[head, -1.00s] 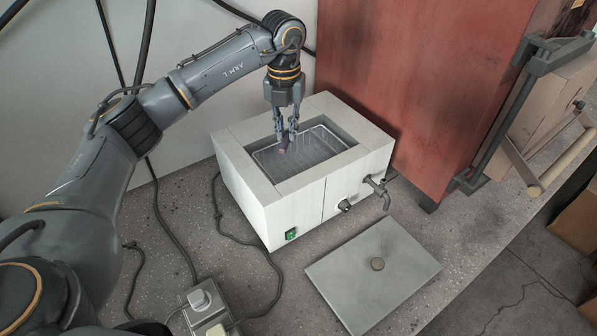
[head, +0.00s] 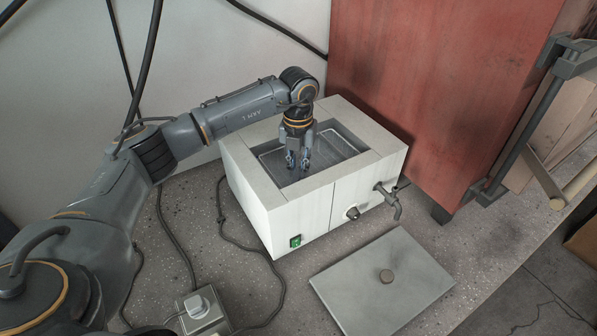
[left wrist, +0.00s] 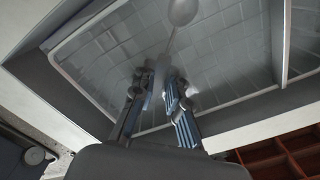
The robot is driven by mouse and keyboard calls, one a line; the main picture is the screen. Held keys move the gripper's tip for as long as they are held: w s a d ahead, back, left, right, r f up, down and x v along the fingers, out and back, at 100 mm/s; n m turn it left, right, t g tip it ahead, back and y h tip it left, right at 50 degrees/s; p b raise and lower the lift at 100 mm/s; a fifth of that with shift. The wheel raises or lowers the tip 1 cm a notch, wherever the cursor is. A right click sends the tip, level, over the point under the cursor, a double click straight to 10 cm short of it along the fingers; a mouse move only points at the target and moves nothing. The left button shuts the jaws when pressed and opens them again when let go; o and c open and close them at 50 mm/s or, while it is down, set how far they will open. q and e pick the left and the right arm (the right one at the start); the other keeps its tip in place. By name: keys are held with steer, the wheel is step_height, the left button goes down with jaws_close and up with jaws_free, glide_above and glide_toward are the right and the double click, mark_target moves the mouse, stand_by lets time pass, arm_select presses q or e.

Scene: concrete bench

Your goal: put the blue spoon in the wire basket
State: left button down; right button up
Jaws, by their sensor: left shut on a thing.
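The wire basket (head: 270,163) sits in the open well of a white box-shaped bath. It fills much of the left wrist view (left wrist: 110,48). My left gripper (head: 297,165) points down into the basket. In the left wrist view its fingers (left wrist: 157,88) are shut on the handle of the spoon (left wrist: 182,12). The spoon's bowl points away from the gripper, over the basket's mesh. It looks pale grey in this light. I cannot tell whether the spoon touches the basket floor. In the head view the fingers largely hide it. My right gripper is not in view.
The white bath (head: 305,215) has a tap (head: 391,203) and a knob on its front. A flat grey lid (head: 382,285) lies on the bench in front. A red cabinet (head: 430,90) stands close behind on the right. A socket box (head: 203,308) and cables lie at the left.

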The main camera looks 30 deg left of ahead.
arm_select(q)
step_height(320, 180, down, 2)
steer(key=shift+f, duration=0.1)
steer(key=shift+f, duration=0.15)
steer(key=c, duration=1.3)
jaws_free()
steer(key=shift+c, duration=0.2)
